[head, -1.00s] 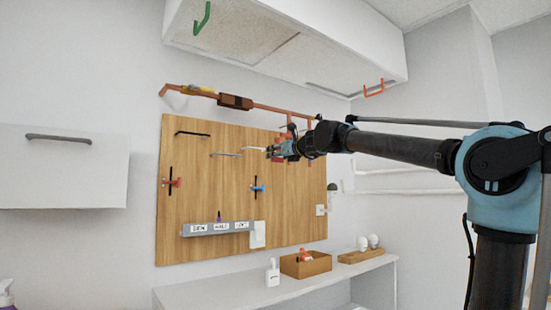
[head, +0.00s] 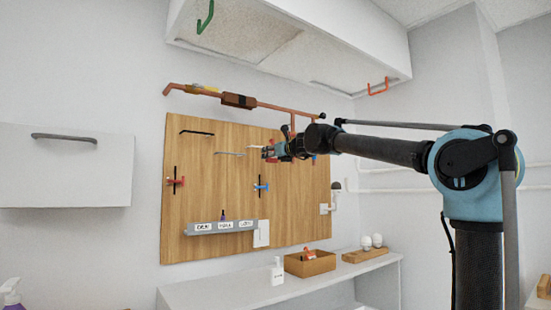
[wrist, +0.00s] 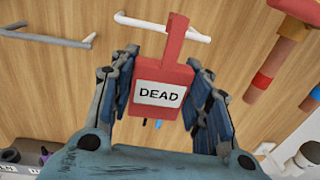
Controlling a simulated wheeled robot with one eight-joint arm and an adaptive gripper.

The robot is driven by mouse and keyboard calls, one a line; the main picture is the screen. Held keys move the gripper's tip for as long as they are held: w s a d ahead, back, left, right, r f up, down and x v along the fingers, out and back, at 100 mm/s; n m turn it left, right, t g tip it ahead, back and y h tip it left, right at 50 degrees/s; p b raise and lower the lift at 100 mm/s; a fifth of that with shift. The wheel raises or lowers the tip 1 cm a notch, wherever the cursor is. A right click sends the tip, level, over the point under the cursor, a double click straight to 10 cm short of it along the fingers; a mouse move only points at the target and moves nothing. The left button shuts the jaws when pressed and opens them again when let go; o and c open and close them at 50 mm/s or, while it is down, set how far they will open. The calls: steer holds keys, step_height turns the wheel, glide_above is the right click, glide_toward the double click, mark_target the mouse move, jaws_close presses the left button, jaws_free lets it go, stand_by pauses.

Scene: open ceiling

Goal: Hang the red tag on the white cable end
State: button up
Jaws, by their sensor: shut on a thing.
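My gripper (wrist: 162,92) is shut on the red tag (wrist: 173,72), which has a white label reading DEAD. The tag is upright between the two fingers, and its narrow top part points up. The white cable (wrist: 140,22) crosses behind the tag's top part, with a bent end at each side, in the wrist view. I cannot tell whether tag and cable touch. In the head view my gripper (head: 270,151) is at the wooden board's upper middle, and the tag shows only as a small red patch; the white cable is hard to make out there.
A grey cable (wrist: 45,38) is left of the white one. A copper pipe with coloured bands (wrist: 275,55) stands close on the right. The board (head: 210,170) carries red (head: 176,181) and blue (head: 261,187) valve handles and a labelled grey rack (head: 222,228).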

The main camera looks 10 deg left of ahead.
steer(key=shift+s+a+x, duration=0.1)
steer(key=shift+x, duration=1.7)
steer(key=shift+s+a+x, duration=0.1)
steer(key=shift+a+x, duration=0.05)
steer(key=shift+x, duration=1.6)
steer(key=shift+s+a, duration=0.1)
steer(key=shift+f, duration=0.75)
steer(key=o, duration=1.1)
